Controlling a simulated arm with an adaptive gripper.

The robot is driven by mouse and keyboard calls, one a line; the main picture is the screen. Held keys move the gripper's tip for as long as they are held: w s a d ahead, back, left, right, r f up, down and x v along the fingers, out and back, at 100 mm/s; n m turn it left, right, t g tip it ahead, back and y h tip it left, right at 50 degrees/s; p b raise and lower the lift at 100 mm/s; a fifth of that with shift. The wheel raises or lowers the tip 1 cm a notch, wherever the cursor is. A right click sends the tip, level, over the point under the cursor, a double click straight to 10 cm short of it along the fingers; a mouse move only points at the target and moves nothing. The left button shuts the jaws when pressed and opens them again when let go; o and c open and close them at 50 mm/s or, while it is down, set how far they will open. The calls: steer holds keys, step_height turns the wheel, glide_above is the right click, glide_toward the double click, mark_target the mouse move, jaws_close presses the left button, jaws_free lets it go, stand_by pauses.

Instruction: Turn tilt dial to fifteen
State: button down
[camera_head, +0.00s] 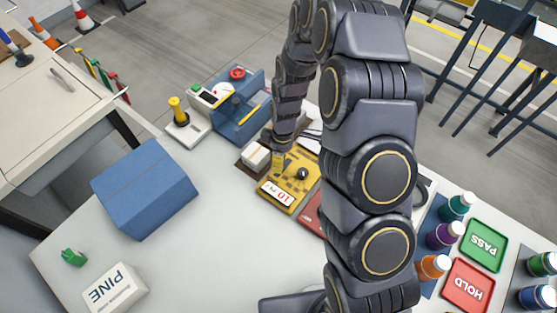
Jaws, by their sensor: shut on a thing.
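A yellow unit (297,192) lies on the grey table, with a white label reading 10 (275,192) at its front and a round black knob (302,174) on top. My gripper (279,154) is low over its back left edge, shut on a small yellow piece (278,162); its fingers are small and dark here, and I cannot tell whether this piece belongs to the unit. A blue fixture (240,112) stands behind to the left, with a red knob (238,73) and a white round face (223,90). No marking legible here names the tilt dial.
A blue box (145,188), a PINE box (114,289) and a green item (73,257) are at left. Capped bottles (433,267), a green PASS tray (482,245) and a red HOLD tray (467,286) are at right. My arm hides the middle right.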

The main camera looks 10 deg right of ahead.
steer(key=shift+w+d+g+y, duration=0.6)
steer(key=shift+w+g+y, duration=0.1)
steer(key=shift+g+y, duration=0.25)
steer(key=shift+w+d+f+g+y, duration=0.1)
steer(key=shift+w+d+g+y, duration=0.25)
steer(key=shift+g+y, duration=0.35)
steer(key=shift+w+d+f+g+y, duration=0.1)
steer(key=shift+w+d+g+y, duration=0.2)
steer(key=shift+g+y, duration=0.35)
steer(key=shift+d+m+y, duration=0.25)
steer(key=shift+m+y, duration=0.05)
steer(key=shift+m, duration=0.1)
steer(key=shift+w+d, duration=0.1)
steer(key=shift+w, duration=0.05)
steer(key=c, duration=0.9)
jaws_free()
